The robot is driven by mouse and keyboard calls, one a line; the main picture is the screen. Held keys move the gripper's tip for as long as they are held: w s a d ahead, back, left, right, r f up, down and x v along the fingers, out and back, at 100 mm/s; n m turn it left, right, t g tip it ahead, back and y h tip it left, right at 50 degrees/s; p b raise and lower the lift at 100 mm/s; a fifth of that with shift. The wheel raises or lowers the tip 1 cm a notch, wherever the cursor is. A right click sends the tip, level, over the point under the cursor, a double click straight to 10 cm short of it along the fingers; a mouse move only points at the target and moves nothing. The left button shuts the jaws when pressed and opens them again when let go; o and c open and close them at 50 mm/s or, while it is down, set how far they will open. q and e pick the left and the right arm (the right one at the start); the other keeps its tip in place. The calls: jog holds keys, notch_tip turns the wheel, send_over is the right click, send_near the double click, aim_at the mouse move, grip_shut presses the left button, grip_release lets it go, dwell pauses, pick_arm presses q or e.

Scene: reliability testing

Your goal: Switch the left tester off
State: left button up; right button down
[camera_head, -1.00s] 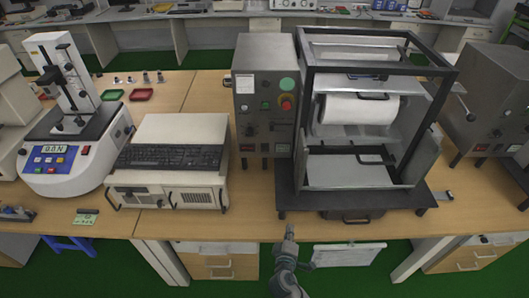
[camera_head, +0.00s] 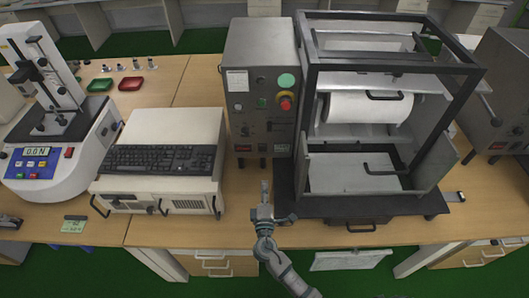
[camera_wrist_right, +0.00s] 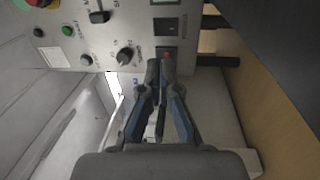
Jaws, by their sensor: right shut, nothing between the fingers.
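The tester in the middle of the bench has a grey control box (camera_head: 260,60) and a dark open frame (camera_head: 385,75) around a white roll (camera_head: 366,107). A red emergency stop (camera_head: 285,102) and a green button (camera_head: 286,80) sit on the box. My right gripper (camera_head: 264,184) is shut and empty, low in front of this box. In the right wrist view its fingertips (camera_wrist_right: 160,66) are just beside a small red-lit switch (camera_wrist_right: 167,54) at the panel's edge; I cannot tell if they touch. A black knob (camera_wrist_right: 125,55) is nearby. My left gripper is not in view.
A computer with a black keyboard (camera_head: 158,159) stands left of the control box. A force tester (camera_head: 50,140) with a lit display stands at the far left. Another grey tester (camera_head: 496,100) is at the right. Bare bench lies between computer and box.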

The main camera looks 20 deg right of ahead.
send_near(261, 148)
jog(key=x, duration=0.4)
jog(key=p+x, duration=0.1)
jog(key=x, duration=0.1)
jog(key=shift+w+d+r, duration=0.1)
jog(key=shift+w+d, duration=0.05)
jog(key=shift+d, duration=0.35)
jog(key=shift+w+r, duration=0.1)
jog(key=shift+w, duration=0.25)
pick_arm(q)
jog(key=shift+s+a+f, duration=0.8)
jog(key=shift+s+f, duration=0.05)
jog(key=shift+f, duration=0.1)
pick_arm(e)
jog(key=shift+a, duration=0.25)
